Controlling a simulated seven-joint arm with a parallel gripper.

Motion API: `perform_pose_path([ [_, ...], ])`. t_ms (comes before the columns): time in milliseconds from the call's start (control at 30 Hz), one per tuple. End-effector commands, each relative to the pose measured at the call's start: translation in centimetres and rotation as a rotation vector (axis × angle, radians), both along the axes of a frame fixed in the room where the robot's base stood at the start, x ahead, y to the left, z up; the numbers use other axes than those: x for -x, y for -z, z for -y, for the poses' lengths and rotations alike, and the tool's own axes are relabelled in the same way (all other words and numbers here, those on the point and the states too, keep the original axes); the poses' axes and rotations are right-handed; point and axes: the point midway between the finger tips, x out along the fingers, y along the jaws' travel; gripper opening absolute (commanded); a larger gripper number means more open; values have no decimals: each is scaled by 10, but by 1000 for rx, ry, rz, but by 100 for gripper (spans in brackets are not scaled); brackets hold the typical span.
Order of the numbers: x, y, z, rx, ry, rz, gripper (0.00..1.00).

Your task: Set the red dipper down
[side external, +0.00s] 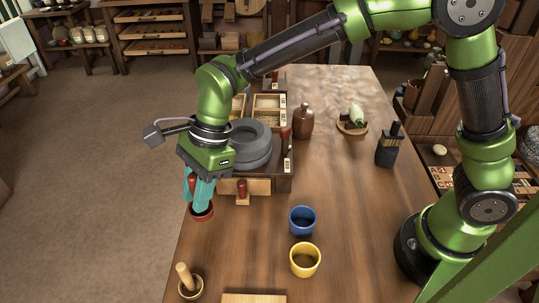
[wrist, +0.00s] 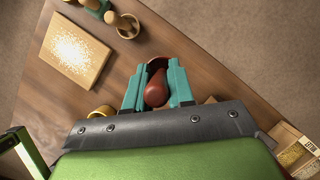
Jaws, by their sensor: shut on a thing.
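My gripper (side external: 201,192) is at the left edge of the table, its teal fingers pointing down. It is shut on the red dipper (side external: 193,183), whose rounded handle also shows between the fingertips (wrist: 156,92) in the wrist view.
The wooden table (side external: 345,235) holds a blue cup (side external: 302,221), a yellow cup (side external: 305,260) and a wooden pestle in a small bowl (side external: 190,285). A grey quern stone (side external: 250,145) stands close behind my gripper. The table's left edge is very near.

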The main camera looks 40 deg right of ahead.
Motion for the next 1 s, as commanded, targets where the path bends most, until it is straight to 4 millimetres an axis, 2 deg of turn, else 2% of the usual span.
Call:
perform_pose_path([
  [300, 0, 57, 0, 1, 1, -3, 0],
  [467, 0, 72, 0, 1, 0, -2, 0],
  [633, 0, 96, 0, 1, 1, -3, 0],
  [733, 0, 104, 0, 0, 1, -1, 0],
  [1000, 0, 104, 0, 0, 0, 1, 0],
])
